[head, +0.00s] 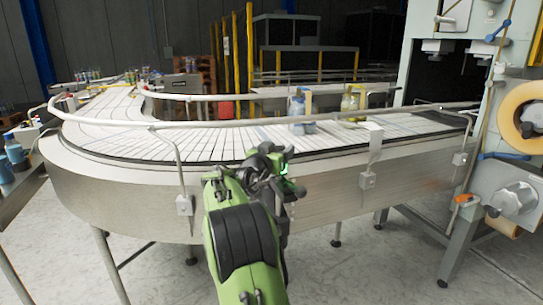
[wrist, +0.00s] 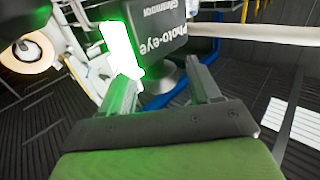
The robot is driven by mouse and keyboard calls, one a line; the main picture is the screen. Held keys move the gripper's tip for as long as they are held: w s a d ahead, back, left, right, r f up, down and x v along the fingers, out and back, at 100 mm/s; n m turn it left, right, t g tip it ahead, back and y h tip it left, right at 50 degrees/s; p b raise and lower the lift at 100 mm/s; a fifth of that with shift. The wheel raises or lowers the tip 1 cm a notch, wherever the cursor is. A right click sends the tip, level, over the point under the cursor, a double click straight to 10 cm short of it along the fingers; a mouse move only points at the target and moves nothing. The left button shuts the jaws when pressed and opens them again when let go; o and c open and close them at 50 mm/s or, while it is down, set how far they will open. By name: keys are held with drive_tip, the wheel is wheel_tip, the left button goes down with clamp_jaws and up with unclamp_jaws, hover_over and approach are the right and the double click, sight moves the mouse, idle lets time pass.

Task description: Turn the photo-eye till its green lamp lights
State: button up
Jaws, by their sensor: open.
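The photo-eye (wrist: 158,28) is a dark grey box with its name in white letters, close in front of my gripper in the wrist view. A lamp (wrist: 119,48) on its left side shines bright white with green edges and throws a green glow around it. My gripper (wrist: 162,76) is open, with one finger on each side of the lower part of the photo-eye; I cannot tell whether they touch it. In the head view my gripper (head: 272,165) is at the conveyor's near side, with a small green glow beside it. There the photo-eye is hard to tell from the dark gripper.
The curved conveyor (head: 110,125) has a pale guard rail (head: 230,124) along its near edge. Several jars (head: 302,105) stand on the belt behind my gripper. A grey machine with an orange-yellow roll (head: 520,112) stands at the right. The floor in front is clear.

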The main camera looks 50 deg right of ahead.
drive_tip(key=b+v, duration=0.2)
drive_tip(key=v, duration=1.3)
drive_tip(key=shift+a, duration=0.15)
